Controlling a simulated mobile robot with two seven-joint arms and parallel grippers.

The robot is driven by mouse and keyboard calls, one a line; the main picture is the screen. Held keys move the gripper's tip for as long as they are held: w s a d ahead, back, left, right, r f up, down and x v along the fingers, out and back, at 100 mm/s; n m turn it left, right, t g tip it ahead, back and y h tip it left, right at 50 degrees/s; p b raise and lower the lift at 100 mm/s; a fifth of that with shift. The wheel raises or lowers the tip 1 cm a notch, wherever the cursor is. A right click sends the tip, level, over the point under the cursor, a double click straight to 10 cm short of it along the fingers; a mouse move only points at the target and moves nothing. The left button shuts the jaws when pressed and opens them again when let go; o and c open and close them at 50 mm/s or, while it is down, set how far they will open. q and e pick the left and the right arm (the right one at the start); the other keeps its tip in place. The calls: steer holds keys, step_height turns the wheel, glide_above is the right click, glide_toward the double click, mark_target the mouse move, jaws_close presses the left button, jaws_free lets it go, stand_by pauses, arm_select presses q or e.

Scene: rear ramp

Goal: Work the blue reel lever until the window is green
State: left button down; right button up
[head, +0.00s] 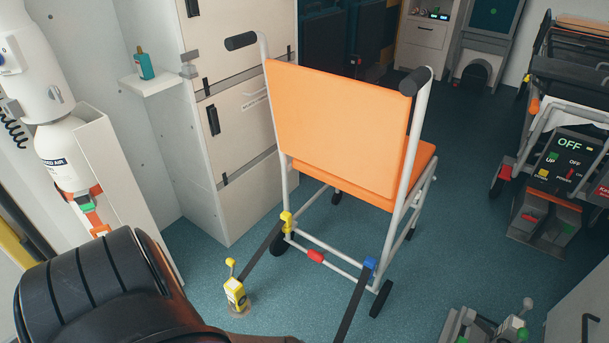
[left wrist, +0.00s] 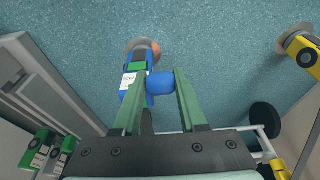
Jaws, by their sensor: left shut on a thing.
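The blue reel (left wrist: 133,72) stands on the floor in the left wrist view, with a pale label on its side. Its blue lever knob (left wrist: 160,84) is between the green fingers of my left gripper (left wrist: 160,74), which are shut on it. In the head view my own arm covers the lower left, and neither the blue reel nor my left gripper shows. A blue strap hook (head: 370,263) is on the orange chair's lower frame. My right gripper is in neither view.
The orange chair (head: 335,125) stands mid-floor, with dark straps running from its frame. A yellow reel (head: 235,294) with a yellow-knobbed lever stands left of it. White cabinets (head: 240,110) are behind, a stretcher (head: 570,90) at right, and a grey floor fixture (head: 470,328) at lower right.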

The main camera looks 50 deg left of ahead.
arm_select(q)
steer(key=shift+s+f, duration=0.15)
steer(key=shift+s, duration=0.25)
steer(key=c, duration=0.9)
jaws_free()
steer(key=o, duration=0.5)
steer(key=shift+w, duration=0.3)
steer(key=shift+c, duration=0.2)
steer(key=shift+r, duration=0.2)
arm_select(e)
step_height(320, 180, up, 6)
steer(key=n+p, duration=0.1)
steer(key=p, duration=0.5)
arm_select(q)
steer(key=p+v, duration=0.3)
steer(key=v, duration=0.9)
steer(key=shift+r, duration=0.15)
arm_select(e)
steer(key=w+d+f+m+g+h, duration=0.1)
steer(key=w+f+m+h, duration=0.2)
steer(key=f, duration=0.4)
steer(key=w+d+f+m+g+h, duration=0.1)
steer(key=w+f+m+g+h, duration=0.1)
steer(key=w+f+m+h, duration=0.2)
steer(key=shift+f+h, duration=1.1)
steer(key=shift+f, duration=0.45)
arm_select(q)
steer(key=shift+c, duration=0.2)
